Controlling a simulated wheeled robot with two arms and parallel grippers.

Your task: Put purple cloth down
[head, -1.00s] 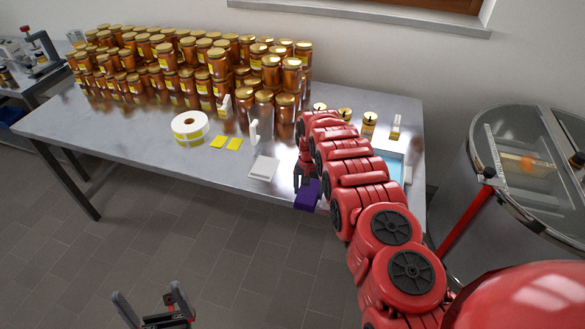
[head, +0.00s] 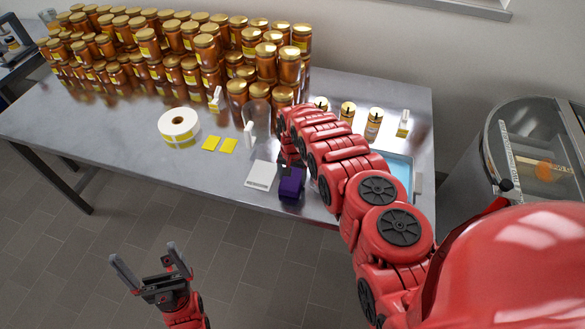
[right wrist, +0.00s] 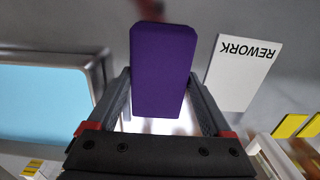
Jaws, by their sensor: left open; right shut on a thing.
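The purple cloth (head: 291,184) is a small folded block near the front edge of the metal table (head: 125,137), just right of a small white card. My right gripper (head: 292,168) is shut on it; the red arm partly hides the fingers. In the right wrist view the cloth (right wrist: 163,70) stands out between the two fingers (right wrist: 165,110). Whether its underside touches the tabletop I cannot tell. My left gripper (head: 150,265) is open and empty, over the floor in front of the table.
The white card (head: 261,175) reads REWORK in the right wrist view (right wrist: 242,70). A blue-lined tray (head: 396,172) lies to the right, partly behind my arm. A label roll (head: 180,128), yellow cards (head: 219,144) and many honey jars (head: 190,70) stand left and behind.

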